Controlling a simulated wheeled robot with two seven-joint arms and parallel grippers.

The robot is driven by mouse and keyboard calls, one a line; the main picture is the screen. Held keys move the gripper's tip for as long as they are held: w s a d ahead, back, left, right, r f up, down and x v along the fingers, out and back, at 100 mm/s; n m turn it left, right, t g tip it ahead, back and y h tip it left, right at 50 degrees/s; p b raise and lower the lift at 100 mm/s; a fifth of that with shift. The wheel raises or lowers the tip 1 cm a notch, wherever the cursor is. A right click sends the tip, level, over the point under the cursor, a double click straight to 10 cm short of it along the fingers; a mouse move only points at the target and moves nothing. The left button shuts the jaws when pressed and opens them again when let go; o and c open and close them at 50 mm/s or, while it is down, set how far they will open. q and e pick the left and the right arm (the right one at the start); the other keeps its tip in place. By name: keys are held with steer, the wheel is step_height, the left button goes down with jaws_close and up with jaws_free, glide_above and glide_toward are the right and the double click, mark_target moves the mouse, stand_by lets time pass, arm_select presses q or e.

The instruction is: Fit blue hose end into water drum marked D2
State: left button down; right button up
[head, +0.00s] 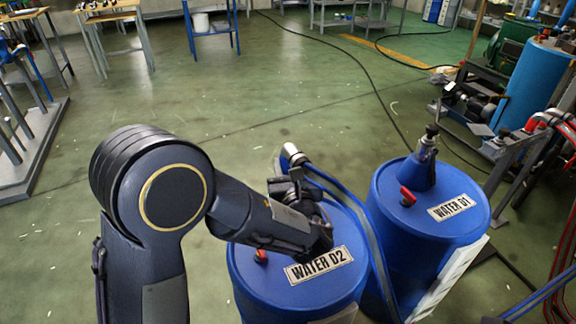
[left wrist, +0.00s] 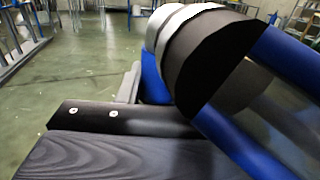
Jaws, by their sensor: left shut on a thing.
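The blue water drum marked D2 (head: 335,292) stands at the front, its label facing up. My left arm reaches over its top. My left gripper (head: 292,178) is shut on the blue hose end, above the far side of the drum. The hose end has a silver tip (head: 292,150) and tilts up and to the left. In the left wrist view its silver and black collar (left wrist: 215,50) fills the upper right, close to the dark jaw (left wrist: 130,118). The blue hose (head: 352,200) runs down to the right between the drums. My arm hides part of D2's top, and its opening does not show.
A second blue drum marked D1 (head: 400,230) stands close on the right, with a fitting (head: 427,150) and a red valve (head: 407,197) on top. D2 has a red valve (head: 261,256). Pipes and machinery crowd the right edge. The green floor (head: 250,110) behind is open.

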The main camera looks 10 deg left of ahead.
arm_select(q)
steer(key=shift+f+b, duration=1.65)
steer(key=shift+f, duration=0.25)
steer(key=c, duration=0.9)
jaws_free()
steer(key=p+v, duration=0.1)
steer(key=v, duration=0.6)
steer(key=shift+s+d, duration=0.15)
steer(key=shift+s, duration=0.25)
